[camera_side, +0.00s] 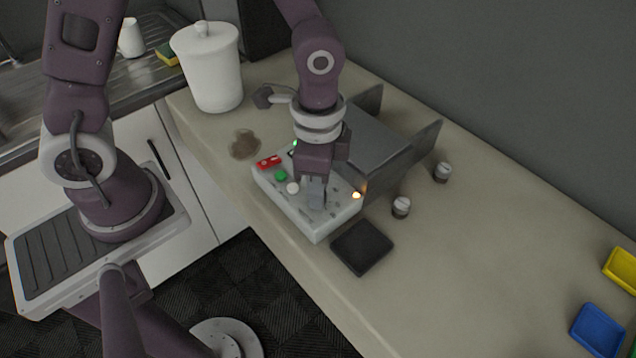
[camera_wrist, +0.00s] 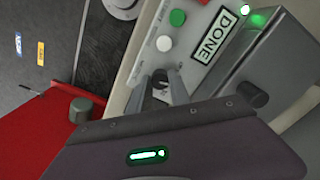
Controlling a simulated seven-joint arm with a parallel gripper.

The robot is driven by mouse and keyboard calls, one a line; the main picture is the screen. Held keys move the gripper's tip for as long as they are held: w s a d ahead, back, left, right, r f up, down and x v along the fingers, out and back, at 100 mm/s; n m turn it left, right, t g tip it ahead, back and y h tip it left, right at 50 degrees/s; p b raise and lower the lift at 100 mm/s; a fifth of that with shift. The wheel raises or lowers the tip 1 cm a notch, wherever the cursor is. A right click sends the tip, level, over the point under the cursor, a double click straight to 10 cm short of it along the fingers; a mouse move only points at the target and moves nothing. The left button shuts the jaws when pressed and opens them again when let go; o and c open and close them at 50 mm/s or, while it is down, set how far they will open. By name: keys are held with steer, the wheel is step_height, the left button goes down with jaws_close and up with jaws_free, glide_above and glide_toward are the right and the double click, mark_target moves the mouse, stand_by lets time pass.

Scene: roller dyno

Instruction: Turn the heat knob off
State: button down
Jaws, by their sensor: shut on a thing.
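My gripper (camera_side: 316,200) points down onto the top of the box. It is shut on a small dark knob (camera_wrist: 160,76), seen between the fingertips in the wrist view, where my gripper (camera_wrist: 165,90) also shows. The fingers hide most of the knob, and its pointing direction cannot be read. A lit green light (camera_wrist: 257,20) is near a "DONE" sign (camera_wrist: 220,35).
A grey roller unit (camera_side: 372,140) with upright plates stands behind the box. Two small capped jars (camera_side: 401,207) (camera_side: 442,172) stand to the right. A black pad (camera_side: 362,247) lies in front. A white canister (camera_side: 208,70) stands at back left. The right counter is mostly clear.

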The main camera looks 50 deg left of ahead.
steer(key=n, duration=0.5)
steer(key=shift+n, duration=0.7)
steer(key=c, duration=1.2)
jaws_free()
steer(key=shift+r, duration=0.1)
step_height(320, 180, up, 7)
steer(key=shift+f, duration=0.15)
